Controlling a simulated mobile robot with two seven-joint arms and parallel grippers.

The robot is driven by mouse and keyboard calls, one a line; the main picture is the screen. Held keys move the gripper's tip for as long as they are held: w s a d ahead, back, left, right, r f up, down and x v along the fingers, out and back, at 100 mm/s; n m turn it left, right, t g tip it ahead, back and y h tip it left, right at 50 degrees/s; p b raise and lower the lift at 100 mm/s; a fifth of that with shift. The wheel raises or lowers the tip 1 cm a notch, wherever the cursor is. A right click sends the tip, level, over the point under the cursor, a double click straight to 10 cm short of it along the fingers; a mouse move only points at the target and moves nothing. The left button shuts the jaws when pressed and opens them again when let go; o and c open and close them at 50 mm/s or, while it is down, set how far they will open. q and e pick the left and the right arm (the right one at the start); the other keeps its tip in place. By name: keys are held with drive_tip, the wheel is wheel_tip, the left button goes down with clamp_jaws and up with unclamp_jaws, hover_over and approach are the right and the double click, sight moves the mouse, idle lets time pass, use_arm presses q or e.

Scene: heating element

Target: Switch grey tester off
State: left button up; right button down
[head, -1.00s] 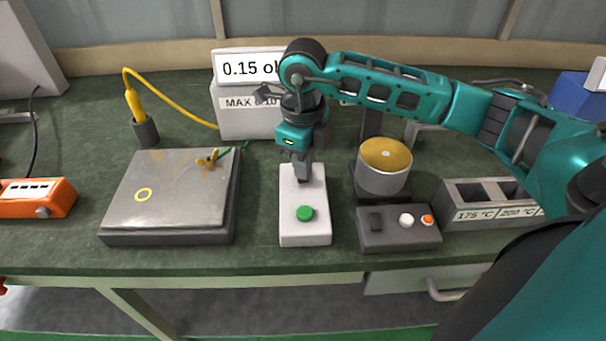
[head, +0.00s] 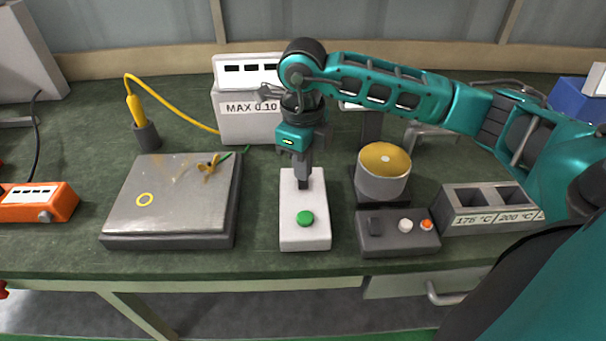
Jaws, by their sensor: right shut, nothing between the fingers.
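A light grey box (head: 305,233) with a green button (head: 304,218) stands in the middle of the bench. My right gripper (head: 303,186) is shut and empty, pointing down at the far part of this box. Its tips seem to touch the top behind the green button; what lies under them is hidden. Behind stands a grey display unit (head: 233,127) labelled "MAX 0.10", partly hidden by my right arm. Its white display (head: 230,69) shows a row of dark blocks and no number. I cannot tell which of the two is the tester. My left gripper is not in view.
Left is a grey plate (head: 175,215) with a small yellow-and-green piece (head: 208,167). A yellow probe (head: 136,108) stands in a dark holder. An orange box (head: 40,203) is far left. Right are a gold-topped cylinder (head: 383,170), a dark control box (head: 397,240) and a temperature-labelled block (head: 490,216).

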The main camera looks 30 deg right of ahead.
sight(304, 184)
drive_tip(key=shift+r+p, duration=1.5)
drive_tip(key=shift+r, duration=1.05)
drive_tip(key=shift+s+f, duration=0.1)
